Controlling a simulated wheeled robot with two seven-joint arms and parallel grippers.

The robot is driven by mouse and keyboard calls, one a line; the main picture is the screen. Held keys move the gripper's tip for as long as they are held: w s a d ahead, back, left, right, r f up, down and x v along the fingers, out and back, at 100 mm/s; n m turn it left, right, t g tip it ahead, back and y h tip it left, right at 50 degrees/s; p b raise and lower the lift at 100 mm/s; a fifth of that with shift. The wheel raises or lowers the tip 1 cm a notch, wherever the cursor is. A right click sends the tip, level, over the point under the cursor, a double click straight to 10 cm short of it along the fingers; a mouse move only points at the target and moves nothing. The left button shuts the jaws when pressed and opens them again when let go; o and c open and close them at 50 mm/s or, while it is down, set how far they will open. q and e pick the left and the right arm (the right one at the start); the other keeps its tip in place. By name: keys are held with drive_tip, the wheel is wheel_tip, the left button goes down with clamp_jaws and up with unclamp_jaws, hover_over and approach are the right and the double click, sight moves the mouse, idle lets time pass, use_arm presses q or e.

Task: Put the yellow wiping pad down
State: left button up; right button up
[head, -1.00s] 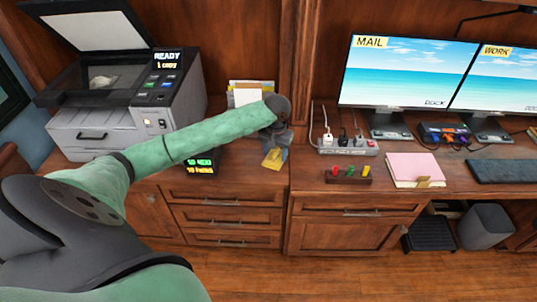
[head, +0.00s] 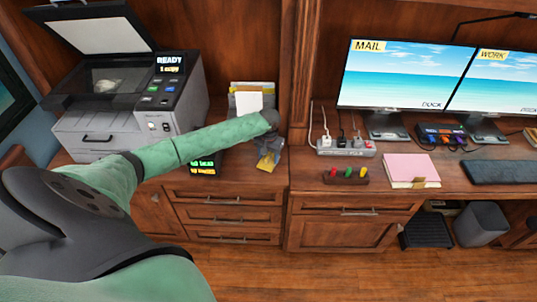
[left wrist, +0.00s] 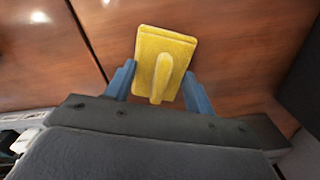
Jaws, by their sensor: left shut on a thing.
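The yellow wiping pad (head: 265,163) is at the desk's front, between the printer and the wood divider. My left gripper (head: 269,153) is just above it, shut on it. In the left wrist view the pad (left wrist: 165,52) shows its flat face and raised handle, with the blue fingers of my left gripper (left wrist: 158,88) on either side of the handle. I cannot tell whether the pad touches the desktop (left wrist: 235,50). My right gripper is not in view.
The printer (head: 180,85) with its lid up stands at the left. A small display (head: 205,163) is left of the pad, and a paper holder (head: 250,97) is behind it. A power strip (head: 345,150) and a block with coloured pegs (head: 346,177) are to the right.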

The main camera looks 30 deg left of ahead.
sight(269, 155)
use_arm(q)
drive_tip(key=shift+f, duration=0.1)
drive_tip(key=o, duration=1)
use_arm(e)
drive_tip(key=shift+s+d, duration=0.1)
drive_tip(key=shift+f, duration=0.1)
use_arm(q)
drive_tip(key=shift+r, duration=0.35)
wheel_tip(269, 155, up, 3)
drive_tip(key=shift+f+b, duration=0.2)
drive_tip(key=shift+b, duration=0.5)
wheel_tip(269, 155, up, 9)
drive_tip(key=b, duration=0.2)
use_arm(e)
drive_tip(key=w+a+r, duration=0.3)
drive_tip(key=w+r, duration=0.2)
use_arm(q)
drive_tip(key=shift+f, duration=0.1)
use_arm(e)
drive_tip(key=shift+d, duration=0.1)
